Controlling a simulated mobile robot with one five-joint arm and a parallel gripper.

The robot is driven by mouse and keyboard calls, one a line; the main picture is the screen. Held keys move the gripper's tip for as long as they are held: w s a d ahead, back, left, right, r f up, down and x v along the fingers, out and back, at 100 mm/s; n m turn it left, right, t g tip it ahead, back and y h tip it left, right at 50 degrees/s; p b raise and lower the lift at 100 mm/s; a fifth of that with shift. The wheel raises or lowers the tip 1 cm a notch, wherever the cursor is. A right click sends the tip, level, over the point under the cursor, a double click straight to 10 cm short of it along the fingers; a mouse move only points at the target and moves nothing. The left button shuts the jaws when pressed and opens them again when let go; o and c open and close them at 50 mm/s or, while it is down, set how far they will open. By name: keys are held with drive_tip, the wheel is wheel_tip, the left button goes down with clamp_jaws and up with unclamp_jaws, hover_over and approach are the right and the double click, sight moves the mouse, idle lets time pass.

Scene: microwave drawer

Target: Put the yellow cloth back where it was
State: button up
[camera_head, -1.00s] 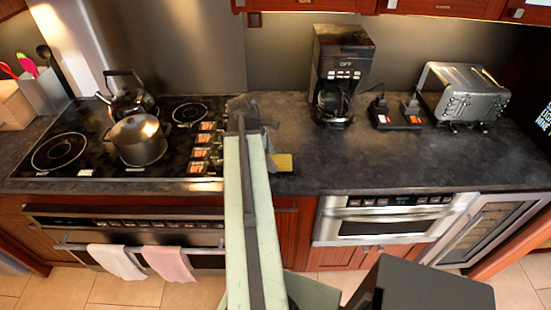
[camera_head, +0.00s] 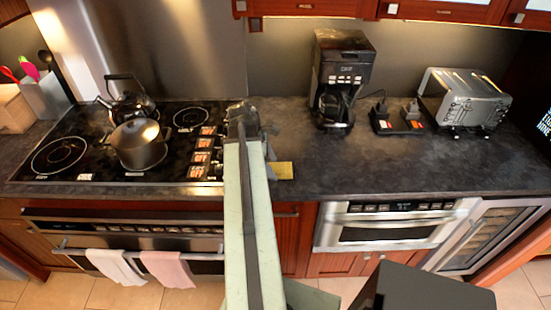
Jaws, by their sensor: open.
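A small yellow cloth (camera_head: 284,170) lies on the dark counter (camera_head: 350,170), just right of the arm and near the front part of the counter. Its left part is hidden behind my arm. My gripper (camera_head: 243,115) is at the far end of the pale green arm, over the counter beside the cooktop's right edge. It is open. The cloth shows to the right of and in front of the gripper; the picture is too coarse to tell whether they touch.
A cooktop (camera_head: 70,175) with a pot (camera_head: 138,143) and a kettle (camera_head: 125,100) is on the left. A coffee maker (camera_head: 338,75), a black device with plugs (camera_head: 397,120) and a toaster (camera_head: 463,100) stand at the back right. The counter's front right is clear.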

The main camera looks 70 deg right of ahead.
drive_tip(key=p+v, duration=1)
drive_tip(key=v, duration=0.1)
drive_tip(key=shift+r, duration=0.35)
drive_tip(key=shift+w, duration=0.15)
